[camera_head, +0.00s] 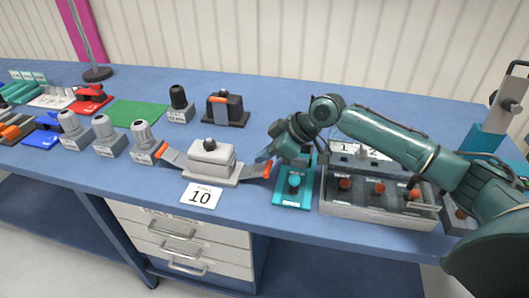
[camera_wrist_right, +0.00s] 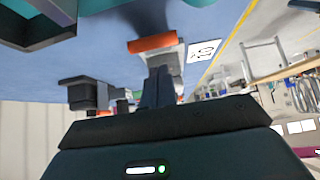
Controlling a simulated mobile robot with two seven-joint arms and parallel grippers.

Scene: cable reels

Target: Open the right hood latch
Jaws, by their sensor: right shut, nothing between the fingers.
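The grey hood (camera_head: 211,153) with a black knob sits on a light base behind a white card marked 10 (camera_head: 201,196). Its right latch (camera_head: 256,171) is a grey lever reaching out to the right, low, with an orange tip. Its left latch (camera_head: 172,158) points up and left, also orange-tipped. My right gripper (camera_head: 264,156) is shut and empty, just above and behind the right latch's tip. In the right wrist view the shut fingers (camera_wrist_right: 158,87) point toward an orange latch tip (camera_wrist_right: 152,44); contact cannot be told. My left gripper is out of view.
A teal block with a blue knob (camera_head: 293,182) stands close to the right of the latch. A grey box with several orange knobs (camera_head: 378,206) lies beyond it, under my right arm. A black housing (camera_head: 226,108) stands behind the hood. The blue table (camera_head: 120,175) is bare at front left.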

